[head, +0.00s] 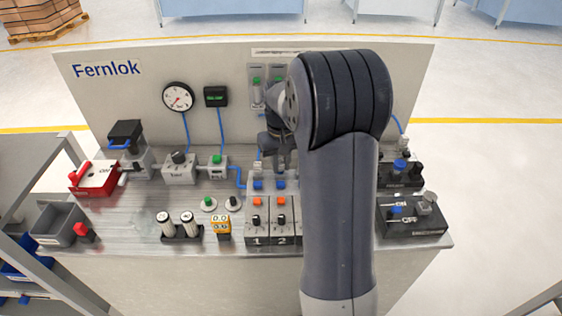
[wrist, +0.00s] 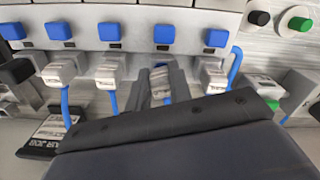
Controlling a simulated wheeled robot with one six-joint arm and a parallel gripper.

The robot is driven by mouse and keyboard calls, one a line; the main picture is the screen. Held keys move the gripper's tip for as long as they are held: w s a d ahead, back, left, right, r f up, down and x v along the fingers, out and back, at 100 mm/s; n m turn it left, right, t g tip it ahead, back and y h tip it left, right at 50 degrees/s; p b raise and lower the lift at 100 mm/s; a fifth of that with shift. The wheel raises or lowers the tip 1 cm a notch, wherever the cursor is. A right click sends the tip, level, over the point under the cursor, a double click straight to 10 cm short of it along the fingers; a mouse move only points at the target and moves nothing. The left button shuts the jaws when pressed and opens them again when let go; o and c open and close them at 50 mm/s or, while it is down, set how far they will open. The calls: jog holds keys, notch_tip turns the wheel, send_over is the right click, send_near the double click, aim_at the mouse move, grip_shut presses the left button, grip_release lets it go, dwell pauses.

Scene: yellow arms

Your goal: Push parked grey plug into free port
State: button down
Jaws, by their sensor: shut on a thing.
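In the wrist view, my gripper (wrist: 160,76) is shut on a grey plug (wrist: 160,90), with one dark finger on each side of it. The held plug is just below the fourth blue button from the left (wrist: 164,34); I cannot tell whether it is in a port. Other grey plugs with blue hoses sit in the same row: two to the left (wrist: 65,70) (wrist: 109,72) and one to the right (wrist: 213,77). In the head view, my gripper (head: 280,152) is over the pale port block (head: 266,184), partly hidden by my arm.
In the head view, a red box (head: 95,178) and grey bin (head: 58,222) are at left, and an ON/OFF box (head: 412,216) is at right.

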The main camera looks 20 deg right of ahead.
jog(key=shift+f+b, duration=0.3)
jog(key=shift+f, duration=0.25)
jog(key=c, duration=1.2)
grip_release()
notch_tip(320, 180, up, 9)
jog(key=p, duration=0.8)
jog(key=shift+r, duration=0.15)
